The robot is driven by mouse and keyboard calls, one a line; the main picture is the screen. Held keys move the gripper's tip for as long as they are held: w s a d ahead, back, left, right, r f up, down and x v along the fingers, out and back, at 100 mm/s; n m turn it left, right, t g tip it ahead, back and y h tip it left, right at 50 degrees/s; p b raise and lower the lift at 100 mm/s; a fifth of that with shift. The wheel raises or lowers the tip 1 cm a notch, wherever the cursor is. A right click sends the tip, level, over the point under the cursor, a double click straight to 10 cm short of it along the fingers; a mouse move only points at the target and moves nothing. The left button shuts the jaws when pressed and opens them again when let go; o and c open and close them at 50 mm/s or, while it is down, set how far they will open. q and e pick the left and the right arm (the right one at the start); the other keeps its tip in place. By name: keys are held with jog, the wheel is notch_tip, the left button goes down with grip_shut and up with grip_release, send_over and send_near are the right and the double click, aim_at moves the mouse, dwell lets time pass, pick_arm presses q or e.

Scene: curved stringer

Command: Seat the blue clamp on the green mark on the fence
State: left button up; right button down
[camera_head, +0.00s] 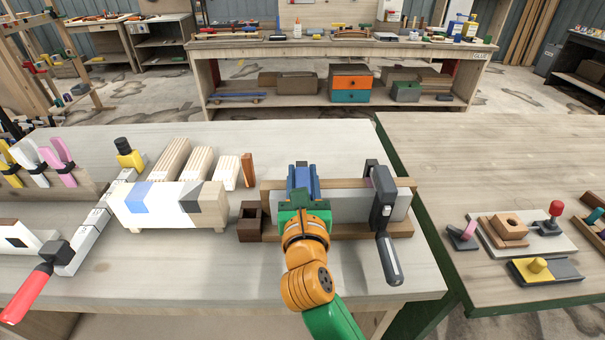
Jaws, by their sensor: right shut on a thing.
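My right gripper (303,196) reaches in from the front, with orange and green links behind it. It is shut on the blue clamp (303,178), which is upright at the left part of the fence (345,206). The fence is a long grey block with wood strips along it. My gripper hides the clamp's lower part, so I cannot tell whether the clamp touches the fence. I cannot make out the green mark; my green gripper covers that part of the fence. My left gripper is not in view.
A dark grey clamp (383,205) with a long handle stands at the fence's right end. A small brown open box (251,222) is just left of the fence. A white block (170,207) and a red-handled clamp (28,293) lie further left. The bench front is clear.

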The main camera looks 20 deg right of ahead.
jog(key=shift+c, duration=2.4)
grip_release()
jog(key=shift+r, duration=0.1)
jog(key=shift+s, duration=0.1)
jog(key=shift+s+a, duration=0.1)
jog(key=shift+s, duration=0.05)
jog(key=b+v, duration=0.2)
jog(key=v, duration=0.4)
jog(key=shift+s, duration=0.2)
jog(key=shift+s+a, duration=0.1)
jog(key=shift+s, duration=0.15)
jog(key=shift+w, duration=0.1)
